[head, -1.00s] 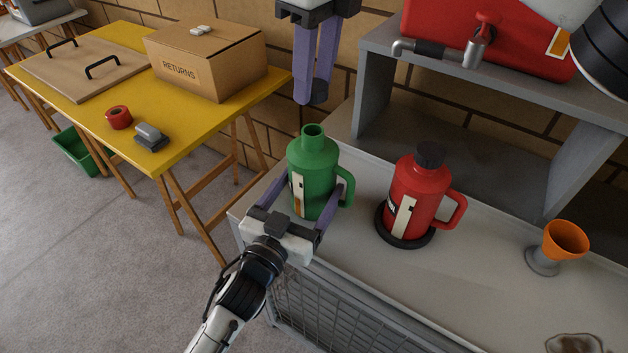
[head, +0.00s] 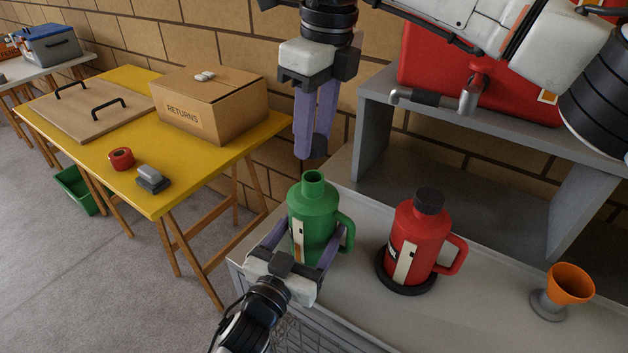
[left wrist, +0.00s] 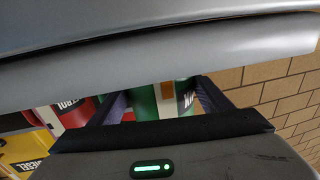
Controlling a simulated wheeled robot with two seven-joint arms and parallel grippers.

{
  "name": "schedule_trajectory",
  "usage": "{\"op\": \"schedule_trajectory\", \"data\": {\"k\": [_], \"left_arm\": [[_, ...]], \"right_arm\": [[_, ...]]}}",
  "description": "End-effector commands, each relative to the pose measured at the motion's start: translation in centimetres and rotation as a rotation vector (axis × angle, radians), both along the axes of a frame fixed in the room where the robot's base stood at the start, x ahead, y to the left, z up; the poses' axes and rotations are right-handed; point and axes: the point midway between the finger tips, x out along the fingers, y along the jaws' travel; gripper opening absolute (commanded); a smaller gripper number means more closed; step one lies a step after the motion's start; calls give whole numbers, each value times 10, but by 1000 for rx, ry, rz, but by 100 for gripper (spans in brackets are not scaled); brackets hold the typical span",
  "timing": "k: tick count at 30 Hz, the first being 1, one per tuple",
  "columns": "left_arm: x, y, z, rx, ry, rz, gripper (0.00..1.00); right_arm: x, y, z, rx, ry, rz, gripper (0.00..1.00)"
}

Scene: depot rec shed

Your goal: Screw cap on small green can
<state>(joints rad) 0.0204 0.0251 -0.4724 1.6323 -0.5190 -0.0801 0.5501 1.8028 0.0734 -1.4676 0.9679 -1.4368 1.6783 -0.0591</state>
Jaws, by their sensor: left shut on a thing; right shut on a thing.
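The small green can (head: 314,207) stands upright at the left end of the grey bench, its open neck uncapped and its handle to the right. My left gripper (head: 312,238) is shut around the can's body from the front. The can's green side also shows between the fingers in the left wrist view (left wrist: 143,104). My right gripper (head: 308,140) points down from above, shut on a small dark cap (head: 319,146) that its fingers partly hide. The cap is just above the can's neck, with a small gap between them.
A red can (head: 418,236) with a dark cap stands on a black ring (head: 391,281) to the right. A grey shelf (head: 373,130) carries a red container (head: 425,60) with a tap. A yellow table (head: 90,143) holds a cardboard box (head: 215,108).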

Motion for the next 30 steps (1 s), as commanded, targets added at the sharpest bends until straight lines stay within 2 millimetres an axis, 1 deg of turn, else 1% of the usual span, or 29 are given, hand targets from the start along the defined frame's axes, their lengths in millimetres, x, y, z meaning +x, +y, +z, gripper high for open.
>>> {"op": "schedule_trajectory", "data": {"k": [1,3,7,23,30], "left_arm": [[0,0,0,0,0,0,32],[0,0,0,0,0,0,32],[0,0,0,0,1,0,32],[0,0,-1,1,0,0,32],[0,0,-1,1,0,0,32]], "right_arm": [[0,-1,-9,-1,2,0,15],[0,-1,-20,0,2,1,15],[0,0,-36,1,0,0,15],[0,0,-37,2,-1,0,15],[0,0,-49,2,-1,0,15]]}}
